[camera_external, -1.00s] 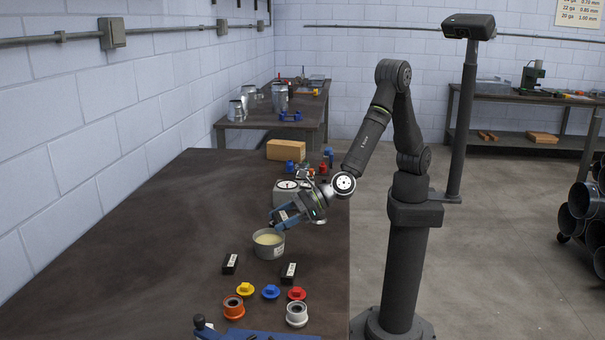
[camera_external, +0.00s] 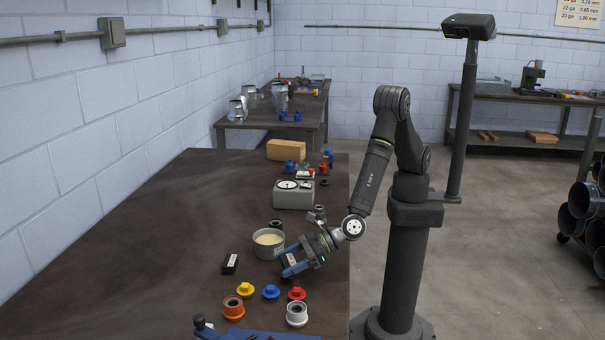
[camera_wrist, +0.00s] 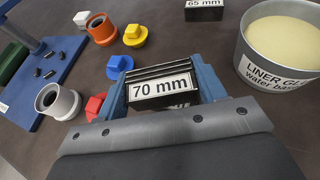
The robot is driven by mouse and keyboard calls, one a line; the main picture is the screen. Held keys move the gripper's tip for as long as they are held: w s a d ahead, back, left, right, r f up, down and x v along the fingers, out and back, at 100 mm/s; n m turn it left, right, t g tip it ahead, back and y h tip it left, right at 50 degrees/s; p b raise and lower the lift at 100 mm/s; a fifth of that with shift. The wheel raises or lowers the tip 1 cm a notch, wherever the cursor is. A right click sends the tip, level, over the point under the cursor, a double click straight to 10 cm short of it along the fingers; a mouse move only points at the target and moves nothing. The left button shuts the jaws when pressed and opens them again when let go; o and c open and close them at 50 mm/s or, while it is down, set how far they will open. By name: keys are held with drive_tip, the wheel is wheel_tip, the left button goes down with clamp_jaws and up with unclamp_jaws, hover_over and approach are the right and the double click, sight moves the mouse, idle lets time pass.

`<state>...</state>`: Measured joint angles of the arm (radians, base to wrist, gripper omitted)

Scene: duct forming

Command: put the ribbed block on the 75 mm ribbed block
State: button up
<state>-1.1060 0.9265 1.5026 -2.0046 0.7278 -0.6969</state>
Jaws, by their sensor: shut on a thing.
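My gripper (camera_external: 287,262) is shut on a black ribbed block labelled 70 mm. In the wrist view this block (camera_wrist: 160,86) sits between the two blue fingers, its label facing the camera. In the external view my gripper is over the spot where a black block lay on the table, beside the glue pot. That lower block is almost wholly hidden; a scrap of pale lettering shows under the held block in the wrist view. I cannot tell whether the two touch. Another black block (camera_external: 230,263) lies left of the pot; its label reads 65 mm in the wrist view (camera_wrist: 204,8).
The glue pot (camera_external: 268,243) stands close behind my gripper. Yellow (camera_external: 245,290), blue (camera_external: 271,292) and red (camera_external: 297,293) caps, an orange ring (camera_external: 233,307) and a grey ring (camera_external: 297,313) lie in front. A dial box (camera_external: 293,194) stands farther back. The table's left side is clear.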

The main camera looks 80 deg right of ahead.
drive_tip(key=shift+f, duration=0.15)
drive_tip(key=o, duration=1.3)
drive_tip(key=shift+c, duration=0.2)
drive_tip(key=shift+r, duration=0.25)
drive_tip(key=v, duration=1.2)
drive_tip(key=shift+a, duration=0.1)
